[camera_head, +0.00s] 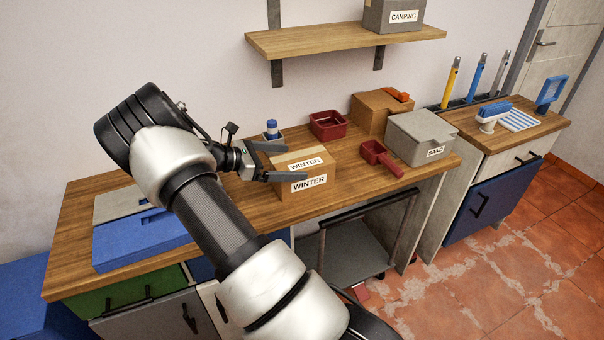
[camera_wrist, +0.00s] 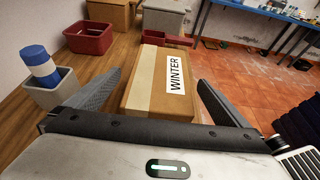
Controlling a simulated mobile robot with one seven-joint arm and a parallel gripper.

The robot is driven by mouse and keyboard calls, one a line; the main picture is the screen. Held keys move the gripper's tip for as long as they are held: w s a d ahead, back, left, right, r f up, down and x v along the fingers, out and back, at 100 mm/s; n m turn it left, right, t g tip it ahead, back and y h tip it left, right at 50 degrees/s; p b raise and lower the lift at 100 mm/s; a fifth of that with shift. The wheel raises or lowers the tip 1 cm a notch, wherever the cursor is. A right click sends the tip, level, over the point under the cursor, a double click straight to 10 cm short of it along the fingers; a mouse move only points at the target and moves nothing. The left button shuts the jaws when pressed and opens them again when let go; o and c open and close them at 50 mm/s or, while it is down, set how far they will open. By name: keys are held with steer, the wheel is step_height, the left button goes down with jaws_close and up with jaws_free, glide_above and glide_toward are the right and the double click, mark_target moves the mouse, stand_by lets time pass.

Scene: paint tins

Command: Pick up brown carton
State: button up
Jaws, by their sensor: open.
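The brown carton (camera_head: 307,177) stands on the wooden workbench, with white WINTER labels on its top and front. In the wrist view the carton (camera_wrist: 158,87) lies straight ahead, its near end reaching between my fingers. My gripper (camera_head: 279,162) is open, one finger behind the carton and one at its front left. In the wrist view my gripper (camera_wrist: 163,88) shows its two dark fingers spread to either side of the carton, with a gap on each side. I cannot tell whether either finger touches it.
A small grey pot with a blue-and-white bottle (camera_wrist: 38,65) stands left of the carton in the wrist view. A red bin (camera_head: 328,124), red scoop (camera_head: 380,158), another brown box (camera_head: 378,110) and grey SAND box (camera_head: 420,136) stand beyond. A shelf (camera_head: 340,41) hangs above.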

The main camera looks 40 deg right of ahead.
mark_target(302, 162)
steer(key=x, duration=0.5)
steer(key=shift+d+f, duration=0.1)
steer(key=shift+f, duration=0.15)
steer(key=c, duration=1.4)
steer(key=shift+r, duration=0.2)
steer(key=shift+c, duration=1.2)
